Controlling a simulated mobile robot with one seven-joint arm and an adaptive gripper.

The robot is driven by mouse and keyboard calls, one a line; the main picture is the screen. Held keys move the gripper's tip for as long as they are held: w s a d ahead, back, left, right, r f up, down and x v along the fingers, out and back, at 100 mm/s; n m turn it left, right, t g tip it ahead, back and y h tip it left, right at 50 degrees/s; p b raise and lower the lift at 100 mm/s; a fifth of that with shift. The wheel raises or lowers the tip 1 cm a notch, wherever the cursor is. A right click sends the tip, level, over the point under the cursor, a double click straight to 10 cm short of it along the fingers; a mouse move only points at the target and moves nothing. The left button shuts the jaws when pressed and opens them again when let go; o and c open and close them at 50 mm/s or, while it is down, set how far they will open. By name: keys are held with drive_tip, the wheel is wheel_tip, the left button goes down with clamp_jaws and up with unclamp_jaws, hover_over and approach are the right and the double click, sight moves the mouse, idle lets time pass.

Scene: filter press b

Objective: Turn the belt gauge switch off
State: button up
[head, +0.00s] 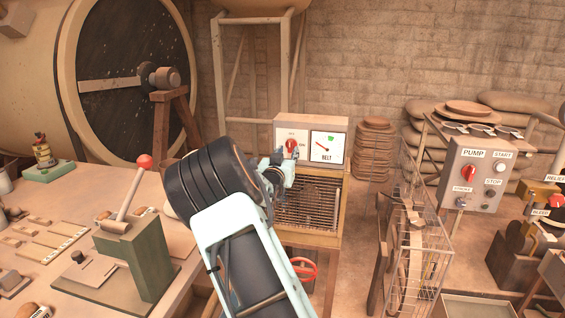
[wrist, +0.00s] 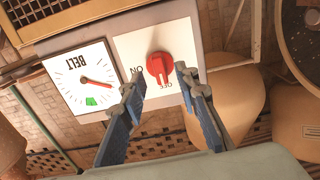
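The belt gauge switch is a red rotary knob (head: 292,146) on a pale panel; in the wrist view the knob (wrist: 160,67) shows upside down. Its grip, with a pale mark, appears to point toward the OFF label; the ON label is at its side. The BELT gauge (head: 327,147) beside it, also in the wrist view (wrist: 82,80), has a red needle outside the green patch. My gripper (head: 283,170) is in front of the box. In the wrist view my gripper (wrist: 156,80) is open, its fingertips at either side of the knob; contact cannot be told.
A wire-fronted unit (head: 308,202) stands under the switch box. A bench (head: 60,210) with a red-knobbed lever (head: 144,161) is at left. A wire cage (head: 425,255) and the PUMP panel (head: 476,176) stand at right.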

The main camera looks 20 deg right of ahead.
drive_tip(key=v, duration=0.8)
drive_tip(key=shift+s+a, duration=0.25)
